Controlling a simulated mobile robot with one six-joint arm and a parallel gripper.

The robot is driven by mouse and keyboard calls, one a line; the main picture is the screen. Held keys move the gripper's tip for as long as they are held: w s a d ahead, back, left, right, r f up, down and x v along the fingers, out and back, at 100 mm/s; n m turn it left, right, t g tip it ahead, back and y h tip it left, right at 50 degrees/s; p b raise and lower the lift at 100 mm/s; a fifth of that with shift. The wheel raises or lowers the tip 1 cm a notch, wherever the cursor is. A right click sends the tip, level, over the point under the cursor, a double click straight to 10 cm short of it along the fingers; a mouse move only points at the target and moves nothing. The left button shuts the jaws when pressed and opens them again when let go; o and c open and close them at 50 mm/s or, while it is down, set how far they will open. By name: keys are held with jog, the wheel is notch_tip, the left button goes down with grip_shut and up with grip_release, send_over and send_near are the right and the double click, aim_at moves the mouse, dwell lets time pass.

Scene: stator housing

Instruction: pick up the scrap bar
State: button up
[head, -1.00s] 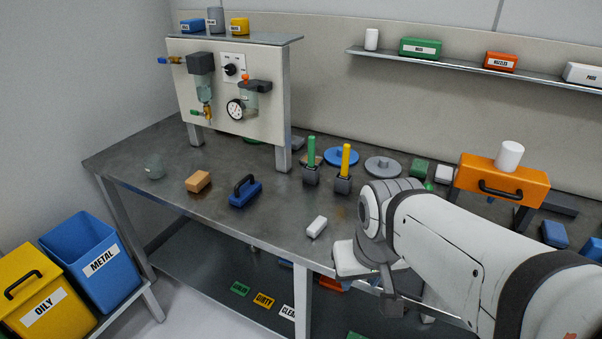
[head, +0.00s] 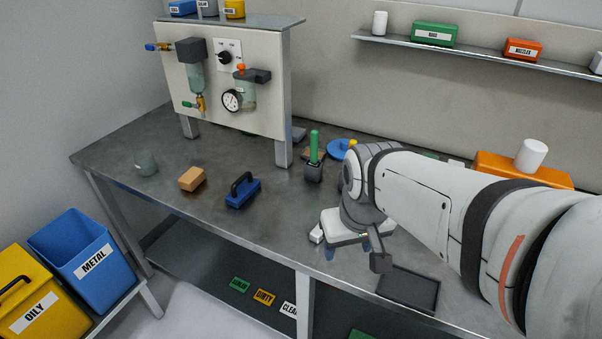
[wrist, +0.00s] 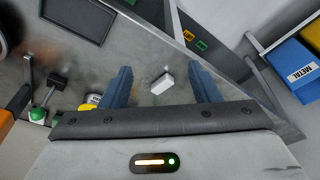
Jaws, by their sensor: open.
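A small white block (head: 316,236), which looks like the scrap bar, lies on the grey bench near its front edge. In the head view it is mostly hidden behind my gripper (head: 347,250). In the wrist view the white bar (wrist: 162,83) lies between the two blue fingers of my gripper (wrist: 160,74), apart from both. My gripper is open and empty, pointing down above the bench. The height of the fingertips over the bar is hard to tell.
A dark tray (head: 408,291) lies right of my gripper. A blue METAL bin (head: 80,258) and yellow OILY bin (head: 30,300) are at lower left.

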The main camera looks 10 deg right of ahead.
jog(key=o, duration=0.6)
jog(key=w+f+n, duration=0.1)
jog(key=w+n, duration=0.1)
jog(key=w, duration=0.4)
jog(key=w+f+n+g+p, duration=0.1)
jog(key=w+n, duration=0.1)
jog(key=w, duration=0.3)
jog(key=shift+w+f+n, duration=0.25)
jog(key=shift+w+n, duration=0.15)
jog(key=shift+o, duration=0.4)
jog(key=w+f+n, duration=0.1)
jog(key=w+f, duration=0.1)
jog(key=w+f+n+g, duration=0.1)
jog(key=w, duration=0.2)
jog(key=w+f+n+p, duration=0.1)
jog(key=w+f, duration=0.1)
jog(key=shift+w+f+n, duration=0.25)
jog(key=shift+f+n, duration=0.05)
jog(key=shift+w+a+f+p, duration=0.1)
jog(key=shift+f+p, duration=0.25)
jog(key=shift+f, duration=1.6)
jog(key=shift+w+a+f+p, duration=0.1)
jog(key=shift+f+p, duration=0.2)
jog(key=shift+f, duration=1.65)
